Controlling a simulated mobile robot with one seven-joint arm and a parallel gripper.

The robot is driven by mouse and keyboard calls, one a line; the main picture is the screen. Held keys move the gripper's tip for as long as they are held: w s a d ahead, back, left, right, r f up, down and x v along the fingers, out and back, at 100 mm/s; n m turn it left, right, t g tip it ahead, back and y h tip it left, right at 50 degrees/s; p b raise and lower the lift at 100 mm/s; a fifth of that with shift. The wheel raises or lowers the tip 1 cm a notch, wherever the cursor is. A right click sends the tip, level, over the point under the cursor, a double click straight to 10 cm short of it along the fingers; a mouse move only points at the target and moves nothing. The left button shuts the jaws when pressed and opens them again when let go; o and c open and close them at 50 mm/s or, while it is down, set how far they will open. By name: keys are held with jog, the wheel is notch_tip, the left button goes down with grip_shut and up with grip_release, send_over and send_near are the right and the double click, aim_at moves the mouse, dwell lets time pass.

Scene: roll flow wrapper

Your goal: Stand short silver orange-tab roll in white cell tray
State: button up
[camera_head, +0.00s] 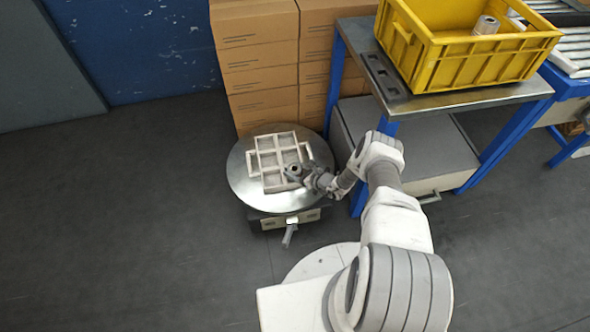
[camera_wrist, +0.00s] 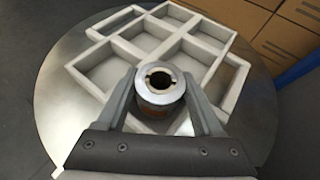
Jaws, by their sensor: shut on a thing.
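The white cell tray (camera_head: 254,163) lies on a round metal turntable, and its square cells look empty where I can see them. In the wrist view the tray (camera_wrist: 118,45) fills the area beyond my gripper. My gripper (camera_wrist: 160,103) is shut on the short silver roll (camera_wrist: 160,82), one finger on each side. The roll is upright, with its ringed end and dark bore facing the camera and a bit of orange low on its side. It is over the tray's near part; its lower end is hidden. In the head view my gripper (camera_head: 299,173) is at the tray's right side.
The round turntable (camera_head: 238,180) has a bare metal rim around the tray. Stacked cardboard boxes (camera_head: 260,60) stand behind it. A blue-framed bench (camera_head: 440,100) to the right carries a yellow crate (camera_head: 480,62) with rolls inside. Dark floor is clear on the left.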

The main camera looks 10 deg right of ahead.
jog(key=o, duration=1.4)
jog(key=shift+s+f, duration=0.5)
jog(key=shift+f, duration=0.25)
jog(key=shift+o, duration=0.4)
jog(key=shift+s, duration=0.1)
jog(key=shift+a, duration=0.1)
jog(key=shift+a+r+g, duration=0.1)
jog(key=shift+r+g, duration=0.2)
jog(key=shift+r, duration=0.15)
jog(key=p+v, duration=0.1)
jog(key=v, duration=0.3)
jog(key=p+v, duration=0.2)
jog(key=v, duration=0.2)
jog(key=p+v, duration=0.2)
jog(key=v, duration=0.2)
jog(key=shift+r, duration=0.3)
